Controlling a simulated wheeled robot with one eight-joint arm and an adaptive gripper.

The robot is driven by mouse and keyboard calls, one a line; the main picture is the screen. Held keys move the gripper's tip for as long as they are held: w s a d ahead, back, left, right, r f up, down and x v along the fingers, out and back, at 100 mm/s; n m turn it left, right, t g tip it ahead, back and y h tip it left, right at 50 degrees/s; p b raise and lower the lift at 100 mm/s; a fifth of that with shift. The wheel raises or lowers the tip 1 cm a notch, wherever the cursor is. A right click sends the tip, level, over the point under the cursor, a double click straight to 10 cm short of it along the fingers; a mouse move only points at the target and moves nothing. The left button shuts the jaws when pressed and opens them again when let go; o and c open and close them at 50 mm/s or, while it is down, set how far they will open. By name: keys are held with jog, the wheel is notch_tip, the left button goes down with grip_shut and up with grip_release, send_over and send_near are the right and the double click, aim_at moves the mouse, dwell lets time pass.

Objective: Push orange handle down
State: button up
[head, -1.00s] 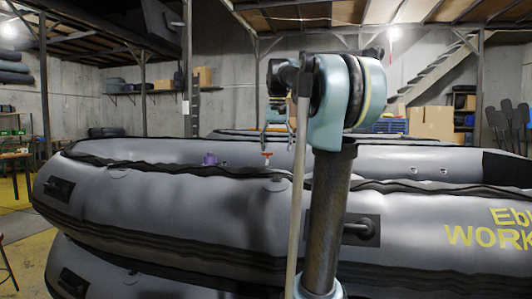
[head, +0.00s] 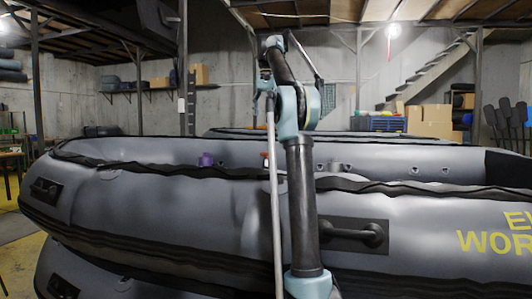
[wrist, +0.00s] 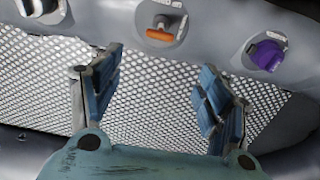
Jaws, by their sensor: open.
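The orange handle (wrist: 160,34) is at the upper middle of the wrist view, a short bar set on a round grey fitting on the boat's grey wall. A small orange-red bit of it shows beside my arm in the head view (head: 265,160). My gripper (wrist: 158,85) is open and empty, its two blue-padded fingers wide apart. In the picture the handle lies above and between the fingertips, apart from them. I cannot make out my gripper in the head view.
A purple handle (wrist: 268,55) sits on a like fitting to the right in the wrist view. White mesh (wrist: 160,95) lies behind the fingers. The grey inflatable boat (head: 140,205) spans the head view, with a black side handle (head: 350,233).

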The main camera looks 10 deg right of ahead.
aim_at(266, 155)
notch_tip(266, 155, down, 17)
jog(key=shift+s+f, duration=0.1)
dwell(0.7)
jog(key=c, duration=1.5)
jog(key=shift+s+a+f, duration=0.1)
jog(key=shift+s+f, duration=0.05)
jog(key=shift+f, duration=0.6)
jog(key=shift+s+a+f, duration=0.1)
jog(key=shift+s+f, duration=0.05)
jog(key=shift+f, duration=0.55)
jog(key=o, duration=1.5)
jog(key=shift+w, duration=0.1)
notch_tip(266, 155, up, 12)
